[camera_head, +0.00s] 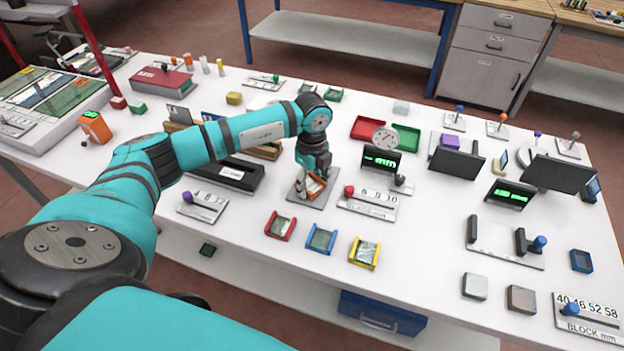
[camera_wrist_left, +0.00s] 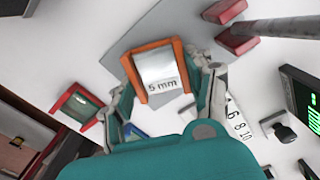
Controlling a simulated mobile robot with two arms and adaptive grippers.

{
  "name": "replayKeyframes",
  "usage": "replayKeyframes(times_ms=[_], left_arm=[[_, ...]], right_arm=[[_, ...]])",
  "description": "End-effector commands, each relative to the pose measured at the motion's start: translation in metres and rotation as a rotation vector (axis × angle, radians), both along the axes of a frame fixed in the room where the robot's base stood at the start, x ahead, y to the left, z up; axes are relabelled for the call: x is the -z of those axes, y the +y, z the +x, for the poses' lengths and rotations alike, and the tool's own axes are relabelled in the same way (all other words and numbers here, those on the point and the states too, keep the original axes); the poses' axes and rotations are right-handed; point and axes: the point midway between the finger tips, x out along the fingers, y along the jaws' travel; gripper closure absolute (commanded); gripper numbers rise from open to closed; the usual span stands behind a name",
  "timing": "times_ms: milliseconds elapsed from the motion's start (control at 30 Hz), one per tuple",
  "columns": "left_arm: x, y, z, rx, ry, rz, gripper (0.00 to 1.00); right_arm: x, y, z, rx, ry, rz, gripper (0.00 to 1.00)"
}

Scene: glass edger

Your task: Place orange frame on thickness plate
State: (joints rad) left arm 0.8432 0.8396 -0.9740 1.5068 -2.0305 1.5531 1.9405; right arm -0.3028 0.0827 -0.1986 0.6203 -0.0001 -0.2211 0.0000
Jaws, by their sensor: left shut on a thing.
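My left gripper (camera_head: 306,184) points down, shut on the orange frame (camera_head: 317,183). In the left wrist view the orange frame (camera_wrist_left: 130,70) sits between the two fingers and surrounds a pale piece marked "5 mm" (camera_wrist_left: 161,84). A flat grey plate (camera_head: 321,199), apparently the thickness plate, lies right under the gripper and frame. The plate also shows in the left wrist view (camera_wrist_left: 190,22), beyond the frame. I cannot tell whether the frame touches it. The gripper hides part of the frame and plate. My right gripper is not in view.
A "6 8 10" slider plate (camera_head: 370,209) with a red knob and a lit mm display (camera_head: 381,161) stand just right. Red (camera_head: 280,226), blue (camera_head: 321,239) and yellow (camera_head: 364,253) frames lie in front. White table is clear around them.

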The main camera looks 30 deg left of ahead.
Motion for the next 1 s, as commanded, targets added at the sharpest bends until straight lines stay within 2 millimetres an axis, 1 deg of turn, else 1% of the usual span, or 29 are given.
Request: replayKeyframes(times_ms=[133,267,300,433,667,767,800,867,967,1000], left_arm=[[0.000,0.000,0.000,0.000,-0.001,0.000,0.81],[0.005,0.000,0.000,0.000,-0.001,0.000,0.81],[0.003,0.000,0.000,-0.001,-0.001,0.000,0.41],[0.003,0.000,0.000,-0.001,0.000,0.000,0.24],[0.003,0.000,0.000,-0.001,0.000,0.000,0.23],[-0.002,0.000,0.000,-0.001,-0.001,0.000,0.23],[-0.003,0.000,0.001,-0.001,-0.002,0.000,0.23],[-0.010,0.000,0.001,-0.001,-0.005,-0.001,0.23],[-0.027,0.001,0.001,-0.001,-0.006,0.001,0.23],[-0.036,0.000,0.002,0.000,-0.008,-0.001,0.23]], right_arm=[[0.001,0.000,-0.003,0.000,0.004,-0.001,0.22],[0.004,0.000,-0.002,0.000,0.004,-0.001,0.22],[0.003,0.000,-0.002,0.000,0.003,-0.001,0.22],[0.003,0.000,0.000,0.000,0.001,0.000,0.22],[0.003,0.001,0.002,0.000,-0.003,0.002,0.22],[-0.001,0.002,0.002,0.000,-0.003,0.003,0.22],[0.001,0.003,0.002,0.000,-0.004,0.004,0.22],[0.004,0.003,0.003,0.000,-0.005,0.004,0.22],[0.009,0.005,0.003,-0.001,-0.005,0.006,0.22],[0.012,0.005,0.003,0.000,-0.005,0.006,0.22]])
